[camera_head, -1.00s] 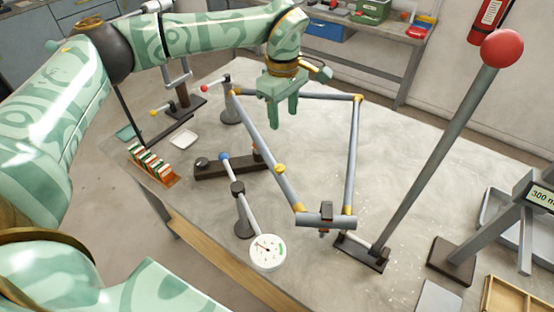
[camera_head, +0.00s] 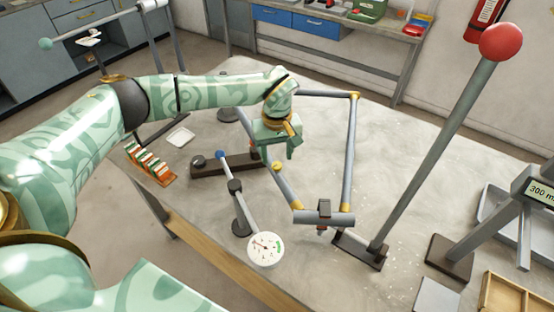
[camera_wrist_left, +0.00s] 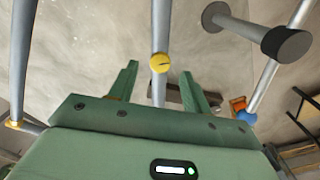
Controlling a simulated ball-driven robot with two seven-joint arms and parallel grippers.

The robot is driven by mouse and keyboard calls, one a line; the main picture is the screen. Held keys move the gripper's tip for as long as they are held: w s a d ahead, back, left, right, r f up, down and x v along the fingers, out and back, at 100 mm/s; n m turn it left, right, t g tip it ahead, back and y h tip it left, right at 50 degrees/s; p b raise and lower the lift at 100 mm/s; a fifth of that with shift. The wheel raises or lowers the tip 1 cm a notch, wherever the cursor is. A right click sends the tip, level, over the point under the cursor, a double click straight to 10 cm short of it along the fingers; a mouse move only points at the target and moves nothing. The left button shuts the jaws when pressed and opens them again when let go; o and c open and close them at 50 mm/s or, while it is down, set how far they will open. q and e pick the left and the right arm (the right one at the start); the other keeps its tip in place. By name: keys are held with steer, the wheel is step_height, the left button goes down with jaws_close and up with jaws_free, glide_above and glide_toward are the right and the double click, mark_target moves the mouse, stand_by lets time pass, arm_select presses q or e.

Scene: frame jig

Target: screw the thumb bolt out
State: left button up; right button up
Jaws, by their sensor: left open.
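A round yellow knob, which looks like the thumb bolt (camera_head: 278,168), sits on the near-left tube of the grey frame (camera_head: 350,150). In the left wrist view the yellow knob (camera_wrist_left: 160,63) shows a dark slot-like mark and lies ahead, between the line of the two fingers. My left gripper (camera_head: 278,152) is above the left tube, just beyond the knob in the head view. Its fingers (camera_wrist_left: 159,76) are apart with nothing held between them. I cannot tell how far the fingertips are from the knob. My right gripper is not in view.
A white dial gauge (camera_head: 264,249) on a stand is left of the frame's near corner. A dark block (camera_head: 215,168) lies behind it. A tall grey lever with a red ball (camera_head: 501,42) rises at the right. The table inside the frame is clear.

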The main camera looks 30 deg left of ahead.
mark_target(277, 167)
arm_select(q)
steer(key=shift+f, duration=1.35)
steer(key=c, duration=1)
steer(key=shift+r+n, duration=0.1)
steer(key=shift+n, duration=0.2)
